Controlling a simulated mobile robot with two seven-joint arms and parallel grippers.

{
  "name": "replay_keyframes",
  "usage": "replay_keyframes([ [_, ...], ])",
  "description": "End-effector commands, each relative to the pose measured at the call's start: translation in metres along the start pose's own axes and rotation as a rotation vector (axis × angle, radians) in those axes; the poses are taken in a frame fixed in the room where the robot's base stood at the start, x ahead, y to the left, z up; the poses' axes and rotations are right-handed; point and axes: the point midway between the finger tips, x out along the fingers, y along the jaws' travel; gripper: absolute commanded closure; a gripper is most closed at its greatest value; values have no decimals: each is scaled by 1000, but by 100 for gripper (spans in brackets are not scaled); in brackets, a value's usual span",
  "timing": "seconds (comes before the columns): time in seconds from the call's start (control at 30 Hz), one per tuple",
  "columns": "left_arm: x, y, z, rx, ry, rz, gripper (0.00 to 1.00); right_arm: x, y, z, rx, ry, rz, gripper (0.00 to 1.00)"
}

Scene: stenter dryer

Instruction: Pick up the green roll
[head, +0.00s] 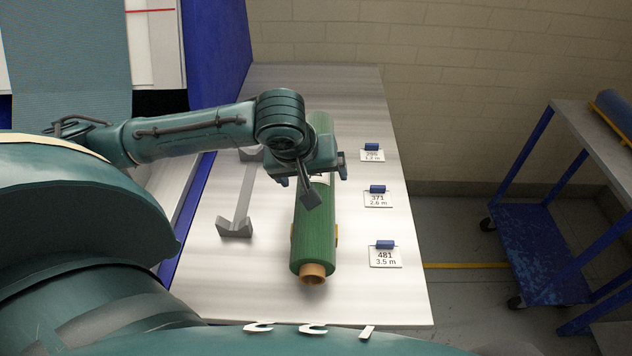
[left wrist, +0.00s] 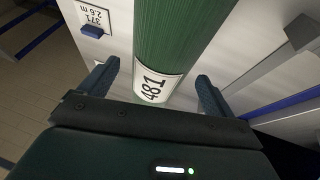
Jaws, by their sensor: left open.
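The green roll (head: 314,235) lies lengthwise on the white table, with an orange-brown core sticking out of its near end. The arm hides part of the roll. My right gripper is not in view.
Cards with blue clips, such as the 481 card (head: 385,256), stand along the table's right side. A grey empty cradle (head: 236,226) stands left of the roll. The white table (head: 370,305) is bare near its front. A blue cart (head: 545,255) stands to the right.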

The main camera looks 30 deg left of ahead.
Motion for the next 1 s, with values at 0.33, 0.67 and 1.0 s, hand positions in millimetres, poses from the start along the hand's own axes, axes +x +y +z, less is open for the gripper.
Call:
replay_keyframes([
  [0.33,23,0,0,1,0,2,10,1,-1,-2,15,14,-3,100],
  [0.67,23,0,0,1,1,1,30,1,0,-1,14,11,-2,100],
  [1.0,23,0,0,1,1,1,58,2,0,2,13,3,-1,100],
])
